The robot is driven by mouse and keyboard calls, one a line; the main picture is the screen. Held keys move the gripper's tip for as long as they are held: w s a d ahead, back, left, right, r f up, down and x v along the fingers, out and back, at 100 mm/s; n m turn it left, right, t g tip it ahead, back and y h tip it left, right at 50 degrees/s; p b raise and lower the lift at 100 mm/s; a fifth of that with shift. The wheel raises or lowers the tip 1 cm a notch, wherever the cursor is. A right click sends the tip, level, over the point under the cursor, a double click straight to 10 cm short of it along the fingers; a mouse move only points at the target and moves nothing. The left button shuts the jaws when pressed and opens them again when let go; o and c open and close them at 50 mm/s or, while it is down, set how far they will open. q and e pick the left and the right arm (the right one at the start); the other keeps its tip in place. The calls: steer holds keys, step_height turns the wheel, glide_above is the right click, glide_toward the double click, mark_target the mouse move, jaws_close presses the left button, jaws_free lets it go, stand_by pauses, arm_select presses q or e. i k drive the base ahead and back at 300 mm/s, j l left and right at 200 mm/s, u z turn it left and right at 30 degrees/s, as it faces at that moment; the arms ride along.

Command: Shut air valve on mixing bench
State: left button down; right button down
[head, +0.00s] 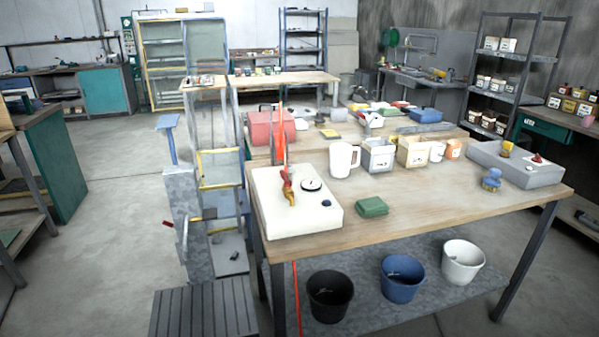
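The mixing bench (440,212) is a wooden-topped table with dark legs, standing right of the middle. A white block (322,217) lies at its left front corner. On the block sit a brass air valve (291,197) with a red part on top and a round dial gauge (312,184). A thin red-orange hose (284,135) rises above the valve, and a similar line hangs below the bench edge. The valve is too small to tell whether it is open or shut. Neither of my grippers shows in the head view.
A green pad (371,207), white pitcher (342,160) and several containers stand on the bench. Buckets (403,278) stand on its lower shelf. A stepladder (218,165), grey cabinet (183,210) and slatted platform (203,311) stand at its left. Floor (110,215) farther left is clear.

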mark_target(287, 182)
steer(key=i+l+u, duration=0.2)
steer(key=i+l, duration=0.15)
steer(key=l, duration=0.55)
steer(key=i+l+u, duration=0.2)
steer(key=l, duration=0.75)
steer(key=i+l+u, duration=0.2)
steer(key=l, duration=0.8)
steer(key=i+l+u, duration=0.2)
steer(key=l, duration=0.85)
steer(key=l+u, duration=0.2)
steer(key=l, duration=0.8)
